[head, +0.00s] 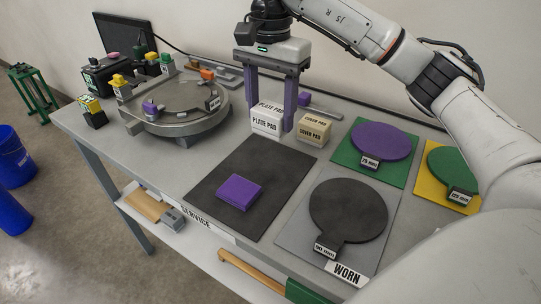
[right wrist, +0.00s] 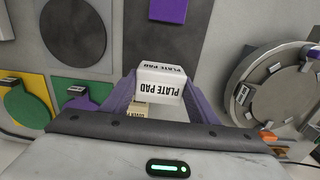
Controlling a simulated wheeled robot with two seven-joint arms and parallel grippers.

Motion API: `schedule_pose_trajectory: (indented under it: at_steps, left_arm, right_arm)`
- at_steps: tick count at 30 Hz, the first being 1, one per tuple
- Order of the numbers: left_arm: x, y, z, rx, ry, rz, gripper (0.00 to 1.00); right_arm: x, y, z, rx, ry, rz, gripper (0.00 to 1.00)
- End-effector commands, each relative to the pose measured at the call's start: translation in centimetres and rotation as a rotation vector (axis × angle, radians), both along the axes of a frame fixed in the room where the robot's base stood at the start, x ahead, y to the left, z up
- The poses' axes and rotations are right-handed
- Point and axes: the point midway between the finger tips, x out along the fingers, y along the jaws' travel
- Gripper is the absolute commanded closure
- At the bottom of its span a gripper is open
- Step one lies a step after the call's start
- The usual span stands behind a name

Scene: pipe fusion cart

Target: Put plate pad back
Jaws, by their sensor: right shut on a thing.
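The plate pad (head: 266,122) is a white block with black "PLATE PAD" lettering. My right gripper (head: 271,128) has its two purple fingers on either side of it and is shut on it, near the back of the cart top. In the right wrist view the plate pad (right wrist: 160,88) sits between the fingertips. I cannot tell whether its underside touches the surface. The tan cover pad (head: 313,128) stands just right of it, and part of it shows below the plate pad in the wrist view. My left gripper is not in view.
A purple ribbed block (head: 239,192) lies on the black mat (head: 270,158). A round grey fixture (head: 178,112) stands at left. A dark disc (head: 348,208) lies on the WORN panel. Purple (head: 381,141) and green (head: 456,170) discs lie at right.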

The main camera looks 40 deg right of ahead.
Motion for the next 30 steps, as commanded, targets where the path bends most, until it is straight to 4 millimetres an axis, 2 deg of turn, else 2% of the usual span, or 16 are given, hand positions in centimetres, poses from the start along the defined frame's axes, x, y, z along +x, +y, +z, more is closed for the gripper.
schedule_pose_trajectory:
  at_steps: [1,3,11,17,29,30]
  left_arm:
    - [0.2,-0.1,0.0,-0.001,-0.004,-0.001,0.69]
    - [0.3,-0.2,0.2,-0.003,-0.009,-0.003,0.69]
    - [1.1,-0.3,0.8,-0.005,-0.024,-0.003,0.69]
    - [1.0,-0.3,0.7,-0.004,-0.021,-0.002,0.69]
    - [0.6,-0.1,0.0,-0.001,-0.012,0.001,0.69]
    - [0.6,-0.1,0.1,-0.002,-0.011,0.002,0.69]
  right_arm:
    - [-0.1,0.0,-1.4,0.0,0.005,0.002,0.67]
    - [-0.1,0.0,-2.5,-0.001,0.005,0.003,0.67]
    - [-0.1,0.0,-4.7,-0.001,0.001,0.005,0.67]
    - [-0.1,0.0,-7.5,-0.002,0.002,0.006,0.67]
    - [0.0,0.0,-8.2,-0.001,0.0,0.007,0.67]
    - [0.0,0.0,-8.1,-0.001,0.0,0.007,0.39]
